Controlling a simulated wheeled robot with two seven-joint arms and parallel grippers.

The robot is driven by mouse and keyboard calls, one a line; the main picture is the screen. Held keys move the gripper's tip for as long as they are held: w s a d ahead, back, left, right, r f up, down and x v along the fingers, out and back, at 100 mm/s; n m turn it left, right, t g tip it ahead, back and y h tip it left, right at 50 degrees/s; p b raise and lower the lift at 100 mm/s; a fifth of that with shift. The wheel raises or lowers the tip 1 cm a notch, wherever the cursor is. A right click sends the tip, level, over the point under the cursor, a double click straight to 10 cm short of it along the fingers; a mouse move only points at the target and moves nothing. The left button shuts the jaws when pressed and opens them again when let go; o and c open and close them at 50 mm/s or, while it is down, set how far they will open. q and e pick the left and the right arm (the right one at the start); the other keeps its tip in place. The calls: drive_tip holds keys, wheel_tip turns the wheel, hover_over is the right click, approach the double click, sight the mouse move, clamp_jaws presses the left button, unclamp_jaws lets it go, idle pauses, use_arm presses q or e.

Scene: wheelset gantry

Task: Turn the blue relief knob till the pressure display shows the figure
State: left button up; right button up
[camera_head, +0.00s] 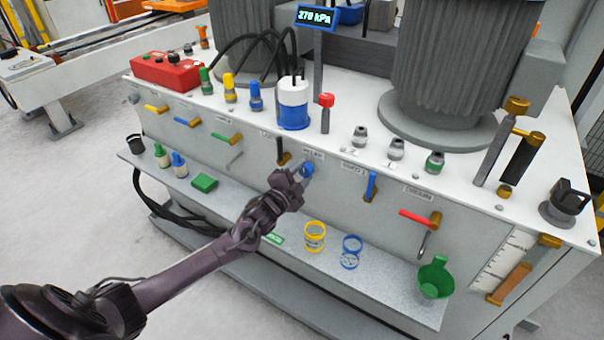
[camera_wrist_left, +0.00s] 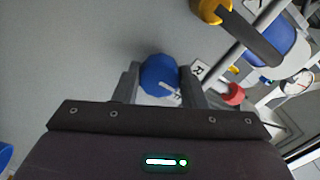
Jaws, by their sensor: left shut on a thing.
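The blue relief knob (camera_head: 307,170) sits on the front panel of the white bench, at the tip of my left gripper (camera_head: 296,176). In the left wrist view the knob (camera_wrist_left: 160,76) is a faceted blue cap with a pale pointer mark, between the two fingers of my left gripper (camera_wrist_left: 158,88). The left gripper is shut on it. The pressure display (camera_head: 316,17) stands on a post above the bench and reads 270 kPa. My right gripper is not in view.
Valve levers line the panel, with a black-handled one (camera_head: 282,150) just left of the knob and a blue one (camera_head: 371,185) to its right. The shelf (camera_head: 385,280) below holds yellow and blue rings and a green funnel (camera_head: 435,280). A red box (camera_head: 165,70) stands on the bench.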

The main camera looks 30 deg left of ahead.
use_arm(q)
drive_tip(key=o, duration=0.9)
drive_tip(key=shift+o, duration=0.4)
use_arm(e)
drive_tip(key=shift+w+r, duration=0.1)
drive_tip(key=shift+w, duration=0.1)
use_arm(q)
drive_tip(key=shift+s, duration=0.1)
drive_tip(key=shift+s+f, duration=0.1)
drive_tip(key=shift+s, duration=0.2)
drive_tip(key=s, duration=0.7)
drive_tip(key=shift+a+p, duration=0.3)
drive_tip(key=shift+p, duration=0.15)
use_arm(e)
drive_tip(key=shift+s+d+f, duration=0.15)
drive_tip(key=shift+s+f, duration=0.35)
